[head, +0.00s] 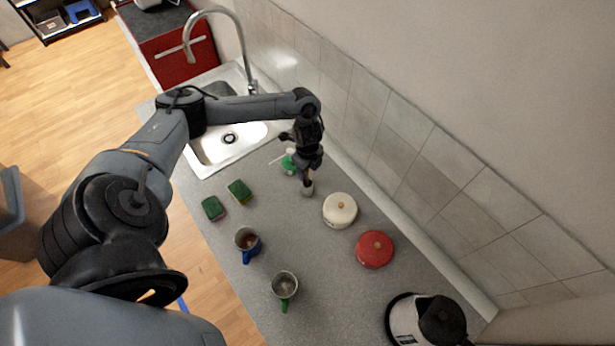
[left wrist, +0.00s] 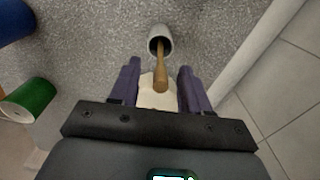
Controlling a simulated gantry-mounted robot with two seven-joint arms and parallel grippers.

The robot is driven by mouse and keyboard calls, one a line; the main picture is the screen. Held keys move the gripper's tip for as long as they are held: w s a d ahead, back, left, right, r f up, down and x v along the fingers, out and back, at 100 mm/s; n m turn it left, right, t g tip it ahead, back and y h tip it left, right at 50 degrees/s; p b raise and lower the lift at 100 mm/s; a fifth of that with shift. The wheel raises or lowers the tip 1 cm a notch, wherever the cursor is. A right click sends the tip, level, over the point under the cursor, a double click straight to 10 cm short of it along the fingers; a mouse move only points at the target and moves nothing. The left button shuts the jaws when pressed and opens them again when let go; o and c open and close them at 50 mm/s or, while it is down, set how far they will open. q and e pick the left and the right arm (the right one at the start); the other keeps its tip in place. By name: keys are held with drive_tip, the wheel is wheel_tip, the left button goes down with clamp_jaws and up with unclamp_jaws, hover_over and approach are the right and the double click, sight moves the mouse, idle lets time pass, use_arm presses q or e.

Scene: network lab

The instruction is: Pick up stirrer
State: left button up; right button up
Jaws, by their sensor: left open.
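The stirrer (left wrist: 161,68) shows in the left wrist view as a brown wooden stick rising from a small grey-white cup (left wrist: 160,38). Its upper end points toward the camera and lies between my open left fingers (left wrist: 163,88), with gaps on both sides. In the head view my left gripper (head: 308,178) reaches down over the small cup (head: 307,189) on the grey counter. The stirrer is hidden or too small to make out there. My right gripper is not in view.
A white lidded pot (head: 340,211) and a red one (head: 375,249) stand close to the right. Sponges (head: 239,191), a blue mug (head: 247,244), a green-handled mug (head: 285,287) and a kettle (head: 428,320) share the counter. The tiled wall (head: 420,160) runs along the right.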

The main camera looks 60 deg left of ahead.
use_arm(q)
drive_tip(key=shift+f, duration=0.1)
drive_tip(key=shift+c, duration=0.3)
clamp_jaws()
